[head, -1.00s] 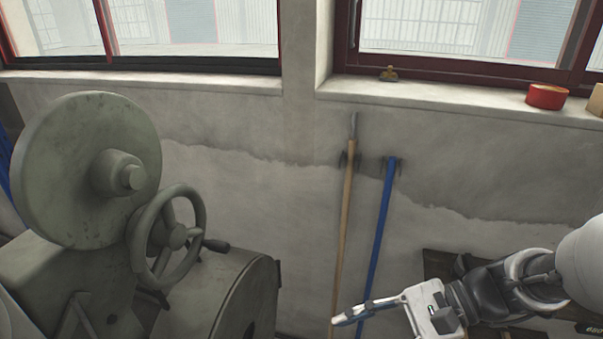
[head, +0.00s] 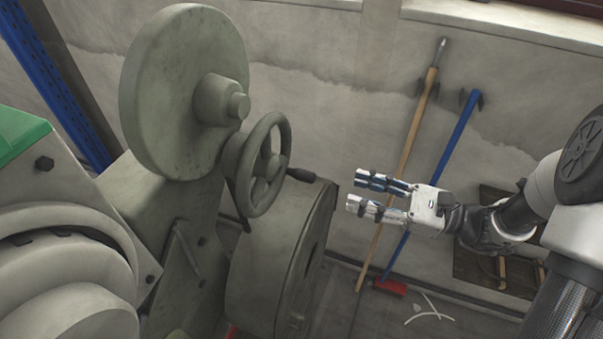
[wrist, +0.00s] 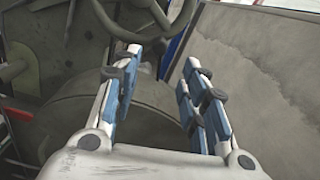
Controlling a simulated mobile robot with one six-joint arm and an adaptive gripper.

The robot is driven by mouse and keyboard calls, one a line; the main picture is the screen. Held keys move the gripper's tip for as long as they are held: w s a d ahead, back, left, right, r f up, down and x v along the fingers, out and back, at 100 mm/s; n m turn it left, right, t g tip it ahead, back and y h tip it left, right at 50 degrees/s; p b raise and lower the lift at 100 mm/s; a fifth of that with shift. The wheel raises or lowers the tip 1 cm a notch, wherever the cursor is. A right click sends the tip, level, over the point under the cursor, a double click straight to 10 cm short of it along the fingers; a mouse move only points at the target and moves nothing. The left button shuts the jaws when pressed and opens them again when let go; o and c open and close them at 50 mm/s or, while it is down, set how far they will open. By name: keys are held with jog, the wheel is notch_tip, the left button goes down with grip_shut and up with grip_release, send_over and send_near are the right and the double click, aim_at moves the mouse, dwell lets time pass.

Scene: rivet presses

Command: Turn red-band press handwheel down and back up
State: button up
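A grey-green handwheel (head: 284,141) with spokes and a dark side handle (head: 301,175) sits on a worn grey-green press (head: 205,215), beside a large round disc (head: 168,95).
A lower round drum (head: 262,275) stands under the handwheel. A grey machine with a green top (head: 18,130) is at the left. A wooden pole (head: 405,150) and a blue pole (head: 446,150) lean on the wall behind my gripper. Free space lies between gripper and handwheel.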

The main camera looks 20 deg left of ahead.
aim_at(304, 176)
jog(key=a, duration=0.8)
jog(key=w+a, duration=0.1)
jog(key=a, duration=0.4)
jog(key=shift+b, duration=0.3)
jog(key=shift+c, duration=0.5)
grip_shut()
